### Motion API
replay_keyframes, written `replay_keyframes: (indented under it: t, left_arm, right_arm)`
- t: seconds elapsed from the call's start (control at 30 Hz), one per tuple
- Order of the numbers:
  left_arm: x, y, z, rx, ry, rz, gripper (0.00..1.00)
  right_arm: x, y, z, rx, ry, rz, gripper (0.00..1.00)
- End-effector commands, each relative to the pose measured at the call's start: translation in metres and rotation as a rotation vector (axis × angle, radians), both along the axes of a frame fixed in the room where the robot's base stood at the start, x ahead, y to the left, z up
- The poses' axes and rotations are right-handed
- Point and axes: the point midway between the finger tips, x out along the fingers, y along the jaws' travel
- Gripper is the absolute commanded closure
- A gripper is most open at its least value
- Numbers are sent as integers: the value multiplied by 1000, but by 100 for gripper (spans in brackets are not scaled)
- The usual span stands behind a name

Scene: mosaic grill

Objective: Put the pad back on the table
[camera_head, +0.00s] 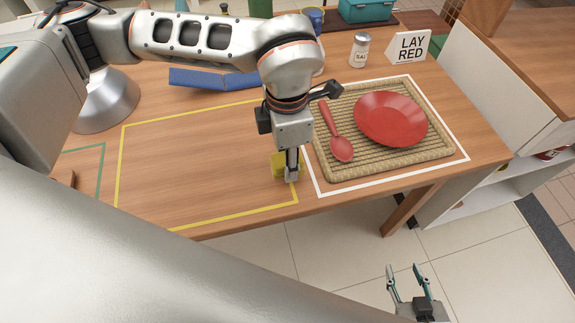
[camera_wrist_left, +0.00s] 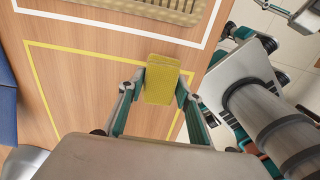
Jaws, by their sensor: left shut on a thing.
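The yellow pad (camera_head: 278,164) is at the right edge of the yellow outline on the wooden table (camera_head: 200,160). My left gripper (camera_head: 292,174) points down there and partly hides the pad in the head view. In the left wrist view the pad (camera_wrist_left: 162,80) sits between the two fingertips of my left gripper (camera_wrist_left: 160,88), which is shut on it. I cannot tell whether the pad touches the tabletop. My right gripper (camera_head: 403,270) is open and empty, out over the floor beyond the table's front edge.
A woven tray (camera_head: 385,170) with a red plate (camera_head: 391,118) and a red spoon (camera_head: 340,148) lies inside the white outline, right of my left gripper. Behind are a salt shaker (camera_head: 359,50), a "LAY RED" sign (camera_head: 409,47) and a folded blue item (camera_head: 210,78). The yellow-outlined area is mostly clear.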

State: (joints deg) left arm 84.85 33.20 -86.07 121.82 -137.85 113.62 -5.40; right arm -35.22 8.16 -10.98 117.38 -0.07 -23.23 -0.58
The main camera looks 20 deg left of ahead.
Motion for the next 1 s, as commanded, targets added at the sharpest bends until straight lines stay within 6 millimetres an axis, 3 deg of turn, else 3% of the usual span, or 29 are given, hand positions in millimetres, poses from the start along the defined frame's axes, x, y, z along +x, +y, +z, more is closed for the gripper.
replay_keyframes:
  t: [0.1,0.2,0.6,0.63,0.7,1.0]
  left_arm:
    - [-1,0,-22,1,8,1,86]
    - [-1,0,-32,1,6,1,86]
    - [0,0,-36,1,2,1,86]
    - [0,0,-35,1,2,1,61]
    - [0,0,-35,1,2,1,49]
    - [0,0,-35,1,2,0,49]
  right_arm:
    - [-3,0,-5,-2,7,0,60]
    - [-3,0,-6,-3,8,0,60]
    - [-2,0,-3,-2,2,-1,60]
    - [-2,0,-3,-2,2,-1,60]
    - [-2,-1,-4,-3,3,-1,60]
    - [-4,-1,-7,-4,8,-1,60]
